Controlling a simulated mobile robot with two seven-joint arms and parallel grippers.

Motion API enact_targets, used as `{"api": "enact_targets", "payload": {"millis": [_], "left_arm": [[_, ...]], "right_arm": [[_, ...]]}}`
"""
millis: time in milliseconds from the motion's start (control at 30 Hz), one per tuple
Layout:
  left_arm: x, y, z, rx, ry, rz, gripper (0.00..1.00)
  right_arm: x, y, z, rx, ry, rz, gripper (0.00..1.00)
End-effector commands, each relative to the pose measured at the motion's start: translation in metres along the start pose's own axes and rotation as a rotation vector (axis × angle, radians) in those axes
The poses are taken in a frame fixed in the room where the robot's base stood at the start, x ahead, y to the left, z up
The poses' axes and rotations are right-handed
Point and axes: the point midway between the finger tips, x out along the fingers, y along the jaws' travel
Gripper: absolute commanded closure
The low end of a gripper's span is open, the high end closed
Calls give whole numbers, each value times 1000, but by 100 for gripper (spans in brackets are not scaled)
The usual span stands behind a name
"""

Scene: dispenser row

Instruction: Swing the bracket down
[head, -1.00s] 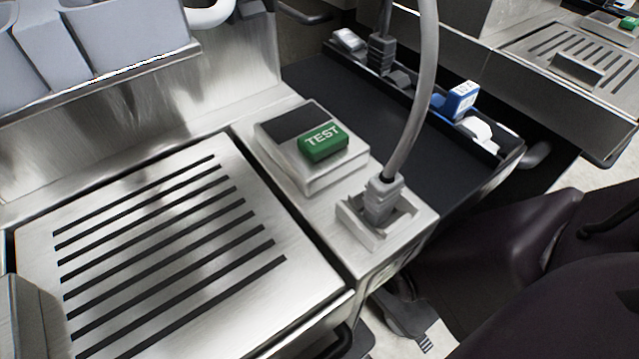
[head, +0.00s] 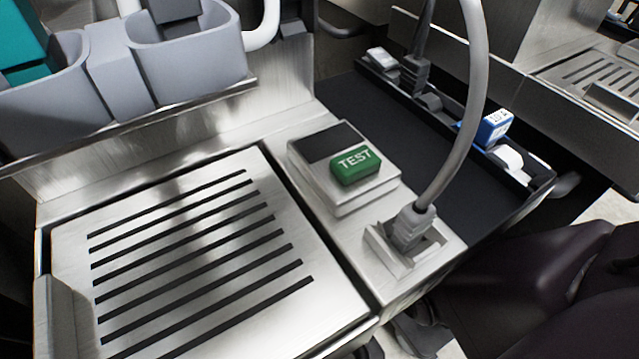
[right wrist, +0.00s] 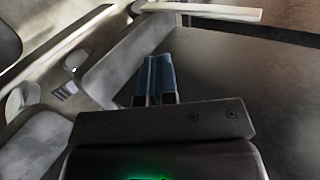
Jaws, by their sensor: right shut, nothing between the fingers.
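No part in view is plainly a swinging bracket. The nearest candidate is a low metal frame (head: 384,243) around the base of a grey plug (head: 411,228), on the steel ledge right of the slotted drip grate. The plug stands upright in it with a thick grey cable arching up. A green TEST button (head: 356,166) sits on a raised block behind it. My right gripper (right wrist: 155,68) shows in the right wrist view with its two bluish fingers together and nothing between them. My left gripper is in no view.
The slotted grate (head: 200,265) is bare. Grey cup-like holders (head: 205,50) stand on a shelf above it at upper left. A dark tray (head: 400,125) to the right has a blue-and-white box (head: 493,128) at its edge. A pale bar (right wrist: 205,12) crosses the top of the right wrist view.

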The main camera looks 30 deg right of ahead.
Motion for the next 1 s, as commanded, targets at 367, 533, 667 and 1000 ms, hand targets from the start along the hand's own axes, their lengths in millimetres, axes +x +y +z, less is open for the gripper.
{"api": "enact_targets", "payload": {"millis": [367,533,667,1000], "left_arm": [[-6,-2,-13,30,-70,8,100],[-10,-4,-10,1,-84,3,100],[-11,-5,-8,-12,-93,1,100],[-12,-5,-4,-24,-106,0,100]], "right_arm": [[-56,-14,0,1,0,-15,100],[-77,-12,0,1,0,-12,100],[-88,-8,0,0,0,-8,100],[-94,-2,0,0,0,-2,100]]}}
